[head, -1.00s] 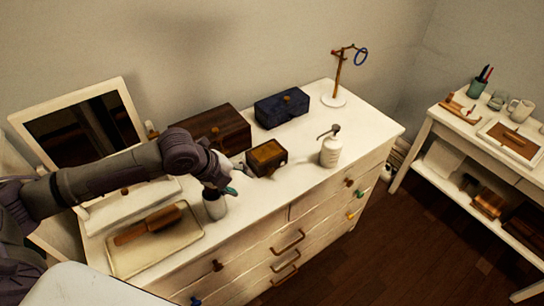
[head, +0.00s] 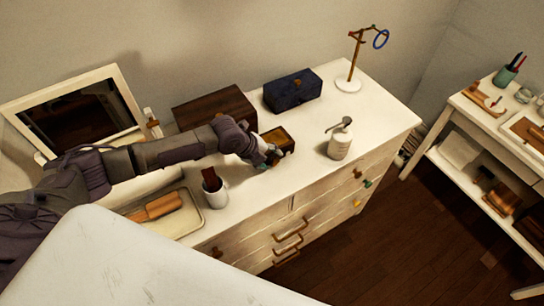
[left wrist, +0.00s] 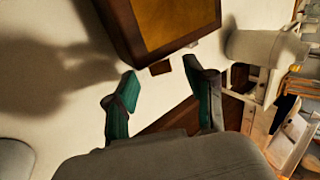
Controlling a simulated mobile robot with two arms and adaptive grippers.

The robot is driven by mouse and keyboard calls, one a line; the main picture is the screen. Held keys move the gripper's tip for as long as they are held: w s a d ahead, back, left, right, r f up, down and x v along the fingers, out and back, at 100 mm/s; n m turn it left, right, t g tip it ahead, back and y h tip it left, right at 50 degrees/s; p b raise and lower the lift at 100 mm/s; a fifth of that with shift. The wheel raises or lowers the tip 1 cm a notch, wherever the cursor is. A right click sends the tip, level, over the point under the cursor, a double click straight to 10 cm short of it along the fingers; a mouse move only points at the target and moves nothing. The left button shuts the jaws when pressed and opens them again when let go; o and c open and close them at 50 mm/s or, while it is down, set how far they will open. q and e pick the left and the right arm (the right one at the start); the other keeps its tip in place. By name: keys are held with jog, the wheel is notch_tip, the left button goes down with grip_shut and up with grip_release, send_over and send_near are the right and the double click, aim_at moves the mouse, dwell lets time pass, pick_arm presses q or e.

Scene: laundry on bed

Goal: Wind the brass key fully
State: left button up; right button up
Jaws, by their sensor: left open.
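A small dark wooden box (head: 287,147) with an amber top stands on the white dresser, near its middle. My left gripper (head: 272,160) is at the box's near left side in the head view. In the left wrist view the box (left wrist: 178,22) fills the top, and the open green fingers (left wrist: 163,88) point toward its near edge with nothing between the tips. A small brown tab (left wrist: 160,67) shows at that edge; I cannot tell whether it is the brass key. No key is clear in the head view. My right gripper is not in view.
On the dresser (head: 375,115) are a larger brown box (head: 215,108), a navy box (head: 293,90), a white pump bottle (head: 340,143), a ring stand (head: 348,85), and a white cup (head: 216,197) holding something brown. A tray with a brush (head: 163,206) lies at left.

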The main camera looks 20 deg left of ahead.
pick_arm(q)
jog(key=shift+w+d+f, duration=0.2)
jog(key=shift+f, duration=0.4)
jog(key=shift+w+d+f, duration=0.1)
jog(key=shift+f, duration=0.05)
jog(key=c, duration=0.5)
grip_shut()
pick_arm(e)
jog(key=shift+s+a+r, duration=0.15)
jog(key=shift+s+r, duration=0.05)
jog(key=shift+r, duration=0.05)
pick_arm(q)
jog(key=shift+w, duration=0.1)
